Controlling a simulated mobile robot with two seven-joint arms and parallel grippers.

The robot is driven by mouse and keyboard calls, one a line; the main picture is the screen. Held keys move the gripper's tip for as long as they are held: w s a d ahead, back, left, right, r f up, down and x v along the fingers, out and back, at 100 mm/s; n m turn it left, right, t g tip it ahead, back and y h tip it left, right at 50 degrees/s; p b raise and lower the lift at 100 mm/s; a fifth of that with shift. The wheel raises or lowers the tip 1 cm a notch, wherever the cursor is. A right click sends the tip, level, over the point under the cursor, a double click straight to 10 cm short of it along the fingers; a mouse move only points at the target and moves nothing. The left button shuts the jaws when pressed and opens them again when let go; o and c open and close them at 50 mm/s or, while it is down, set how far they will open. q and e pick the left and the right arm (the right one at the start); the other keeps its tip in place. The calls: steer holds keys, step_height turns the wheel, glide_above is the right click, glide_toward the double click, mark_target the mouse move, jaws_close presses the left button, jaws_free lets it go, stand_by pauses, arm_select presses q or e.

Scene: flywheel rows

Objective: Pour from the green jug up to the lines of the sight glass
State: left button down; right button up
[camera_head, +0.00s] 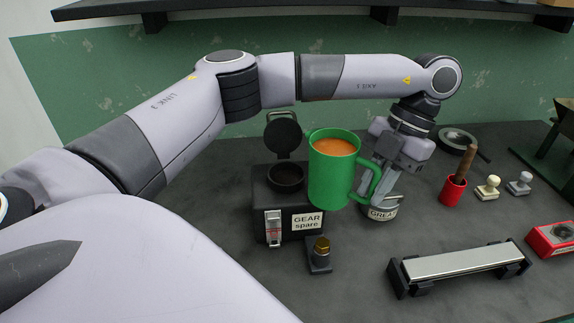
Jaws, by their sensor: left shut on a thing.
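The green jug (330,178) holds orange-brown liquid and looks roughly upright. My left gripper (378,188) is shut on its handle and holds it up, in front of and to the right of a black gear box. The gear box (262,198) has a label reading "GEAR spare", a round dark filler opening (286,176) and a raised round lid (283,135). The sight glass (273,228) is on its front; its lines and level are too small to read. My right gripper is not in view.
A tin labelled "GREA..." (382,213) stands behind the jug, partly hidden. A small brass-topped fitting (320,255) is in front of the box. A red cup (453,190), stamps (488,188) and a metal bar on black supports (462,262) stand to the right.

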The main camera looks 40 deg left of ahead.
mark_target(369, 165)
arm_select(q)
steer(key=shift+a+r, duration=0.1)
steer(key=shift+r, duration=0.05)
steer(key=shift+a+r+h, duration=0.15)
steer(key=shift+r+h, duration=0.15)
steer(key=shift+h, duration=0.2)
steer(key=shift+s+a+r+m+h, duration=0.1)
steer(key=shift+a+r+m+h, duration=0.2)
steer(key=shift+r+h, duration=0.15)
steer(key=shift+a+r+h, duration=0.35)
steer(key=shift+r+h, duration=0.2)
steer(key=shift+r, duration=0.25)
steer(key=shift+a+r+h, duration=0.3)
steer(key=shift+r+h, duration=0.1)
steer(key=shift+r, duration=0.35)
steer(key=shift+s, duration=0.1)
steer(key=shift+a+f, duration=0.1)
steer(key=shift+a, duration=0.1)
steer(key=shift+a+m+t+h, duration=0.3)
steer(key=shift+a+h, duration=0.05)
steer(key=shift+h, duration=0.35)
steer(key=shift+a, duration=0.15)
